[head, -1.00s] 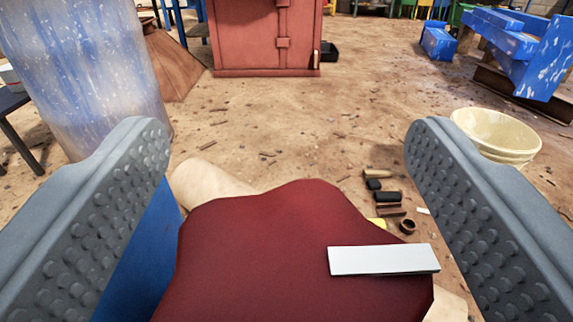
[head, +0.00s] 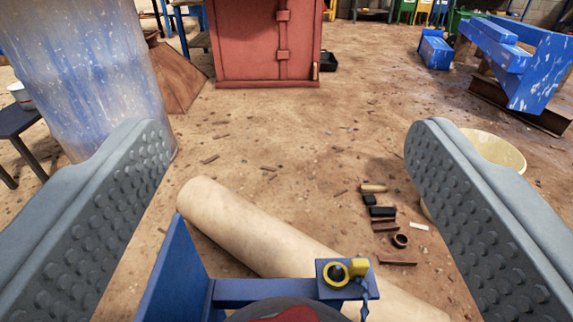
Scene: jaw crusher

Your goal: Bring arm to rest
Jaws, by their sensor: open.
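My gripper (head: 287,200) is open in the head view, with one studded grey finger at the left and one at the right. Nothing is held between the fingers. Below and between them is a blue frame (head: 262,290) with a yellow ring-shaped fitting (head: 345,271) on its right end. A dark rounded part with a bit of red shows at the bottom edge, mostly cut off.
A beige roll (head: 260,232) lies on the dirt floor beyond the blue frame. A blue-white cylinder (head: 95,75) stands left, a red cabinet (head: 262,45) behind. A cream bowl (head: 492,150) is partly hidden by the right finger.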

